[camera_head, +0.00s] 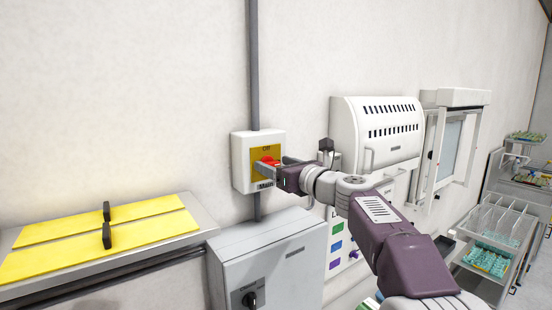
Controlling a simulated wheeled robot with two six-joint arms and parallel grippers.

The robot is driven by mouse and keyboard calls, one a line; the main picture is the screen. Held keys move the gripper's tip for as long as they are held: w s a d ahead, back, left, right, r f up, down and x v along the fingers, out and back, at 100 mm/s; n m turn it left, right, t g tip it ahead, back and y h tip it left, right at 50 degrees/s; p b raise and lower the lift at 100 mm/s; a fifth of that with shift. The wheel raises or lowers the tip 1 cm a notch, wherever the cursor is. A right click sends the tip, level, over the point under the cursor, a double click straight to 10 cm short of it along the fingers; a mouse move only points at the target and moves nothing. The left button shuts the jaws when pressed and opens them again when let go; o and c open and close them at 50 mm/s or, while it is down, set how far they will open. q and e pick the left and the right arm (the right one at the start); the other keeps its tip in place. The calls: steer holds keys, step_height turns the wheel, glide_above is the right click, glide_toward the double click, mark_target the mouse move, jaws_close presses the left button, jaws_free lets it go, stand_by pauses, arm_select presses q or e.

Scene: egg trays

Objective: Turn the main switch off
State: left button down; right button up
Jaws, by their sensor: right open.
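The main switch (244,160) is a white box on the wall with a yellow plate marked "Off" at the top and "Main" at the bottom. Its red knob (266,162) shows at the right side of the plate, partly hidden by my right gripper (277,170). My right gripper is open, with its fingers at the knob. I cannot tell whether they touch it or which way the knob is turned. My right arm comes in from the lower right. My left gripper is not in view.
A grey cabinet (265,250) with a black knob stands below the switch. A bench with yellow panels (100,235) is at the left. White wall machines (376,135) are to the right, and trolleys with trays (500,235) stand at the far right. A grey conduit (254,70) runs up the wall.

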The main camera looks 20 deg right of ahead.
steer(key=shift+s+a+r, duration=0.15)
steer(key=shift+s+a, duration=0.05)
steer(key=shift+a, duration=0.4)
steer(key=shift+w+d, duration=0.15)
steer(key=shift+d, duration=0.2)
steer(key=c, duration=1.4)
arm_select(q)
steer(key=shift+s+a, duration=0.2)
arm_select(e)
steer(key=shift+o, duration=0.2)
steer(key=shift+a, duration=0.1)
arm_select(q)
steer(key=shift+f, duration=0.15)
arm_select(e)
steer(key=shift+f, duration=0.2)
arm_select(q)
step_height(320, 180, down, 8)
steer(key=b, duration=0.8)
arm_select(e)
steer(key=n, duration=1.7)
steer(key=shift+a+f+n, duration=0.25)
steer(key=shift+n, duration=0.15)
arm_select(q)
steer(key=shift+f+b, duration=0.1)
steer(key=shift+b, duration=0.2)
